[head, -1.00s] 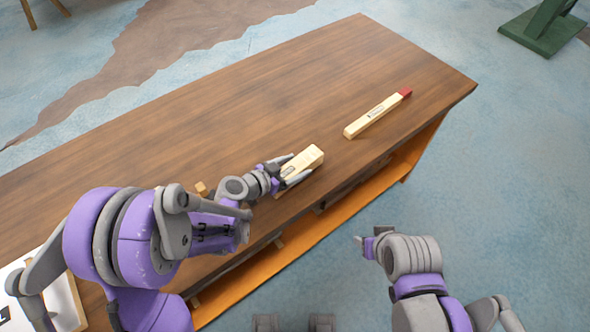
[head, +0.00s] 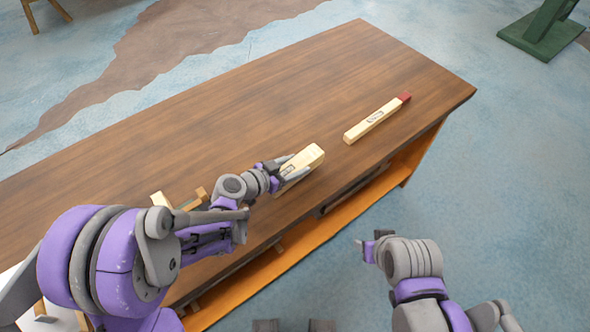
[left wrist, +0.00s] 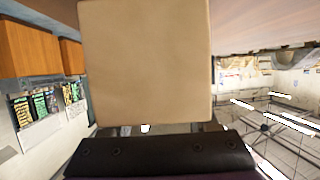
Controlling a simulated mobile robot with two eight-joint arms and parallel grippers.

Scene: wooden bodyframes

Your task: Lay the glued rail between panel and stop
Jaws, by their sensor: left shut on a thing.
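My left gripper (head: 290,172) is shut on a pale wooden block-like piece (head: 311,156), low over the table near its front edge. I take this piece for the rail; no glue shows on it. In the left wrist view the held piece (left wrist: 146,62) fills the upper middle as a plain tan face. Whether it touches the table is unclear. A white panel (head: 62,322) with wooden edging shows partly at the lower left, behind my left arm. I cannot make out which piece is the stop. My right gripper (head: 368,246) is off the table's front side; its jaws are unclear.
A pale wooden bar (head: 375,119) with a red end lies on the table (head: 250,105) at the right. Small wooden pieces (head: 162,201) lie beside my left forearm. The table's far middle is clear. An orange lower shelf (head: 300,243) runs below the front edge.

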